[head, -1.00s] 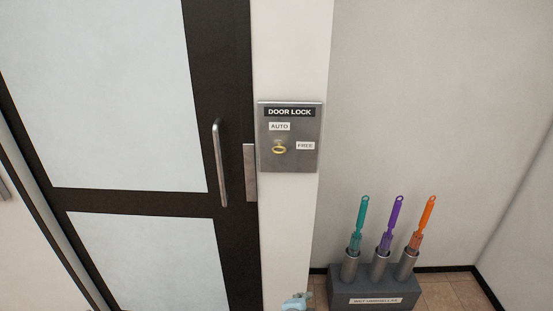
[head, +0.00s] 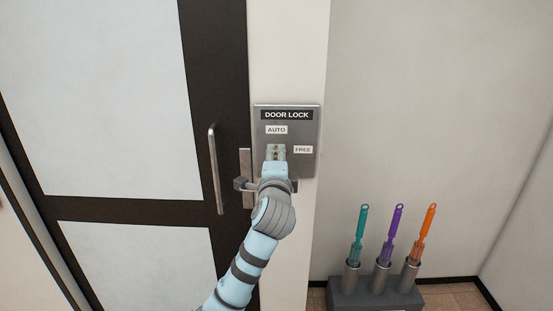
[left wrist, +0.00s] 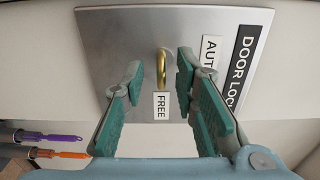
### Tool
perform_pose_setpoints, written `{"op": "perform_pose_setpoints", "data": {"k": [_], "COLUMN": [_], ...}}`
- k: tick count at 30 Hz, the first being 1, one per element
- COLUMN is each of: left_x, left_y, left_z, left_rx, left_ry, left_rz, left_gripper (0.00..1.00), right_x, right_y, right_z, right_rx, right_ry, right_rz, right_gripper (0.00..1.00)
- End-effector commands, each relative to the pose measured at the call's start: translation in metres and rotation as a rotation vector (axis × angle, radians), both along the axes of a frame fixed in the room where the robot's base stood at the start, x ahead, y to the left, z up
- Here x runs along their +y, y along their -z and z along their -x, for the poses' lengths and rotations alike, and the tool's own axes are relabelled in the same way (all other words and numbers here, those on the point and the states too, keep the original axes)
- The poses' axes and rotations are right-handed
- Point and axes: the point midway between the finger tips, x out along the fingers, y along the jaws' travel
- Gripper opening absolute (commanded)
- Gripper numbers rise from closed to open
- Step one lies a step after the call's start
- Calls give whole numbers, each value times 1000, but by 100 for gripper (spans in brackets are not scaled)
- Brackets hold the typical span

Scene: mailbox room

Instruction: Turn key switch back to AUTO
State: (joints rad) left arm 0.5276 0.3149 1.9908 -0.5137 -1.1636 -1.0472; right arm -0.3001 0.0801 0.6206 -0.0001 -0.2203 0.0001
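The door lock plate (head: 263,135) is a grey metal panel on the white wall post, with an AUTO label (head: 276,130) above and a FREE label (head: 303,149) at right. A gold key (left wrist: 162,68) stands out of the plate in the left wrist view, its bow in line with the FREE label. My left gripper (head: 275,154) is in front of the plate and hides the key in the head view. In the left wrist view, its green-padded fingers are open, one on each side of the key, with gaps visible. My right gripper is not in view.
A dark-framed door with a vertical metal handle (head: 215,168) is just left of the plate. The wall right of the plate is bare.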

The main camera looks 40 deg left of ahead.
Motion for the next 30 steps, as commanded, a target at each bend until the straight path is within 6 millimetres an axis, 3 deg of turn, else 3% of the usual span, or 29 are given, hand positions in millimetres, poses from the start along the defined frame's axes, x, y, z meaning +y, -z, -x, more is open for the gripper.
{"op": "perform_pose_setpoints", "data": {"k": [11, 16, 30], "left_x": [7, 7, 7], "left_y": [0, 0, 0], "left_z": [-9, -9, -9], "left_rx": [-1, -1, -24], "left_ry": [0, 0, 0], "left_rz": [1, 1, 33], "left_gripper": [27, 0, 0], "right_x": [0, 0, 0], "right_y": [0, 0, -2], "right_z": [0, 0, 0], "right_rx": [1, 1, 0], "right_ry": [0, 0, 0], "right_rz": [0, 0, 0], "right_gripper": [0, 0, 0]}}
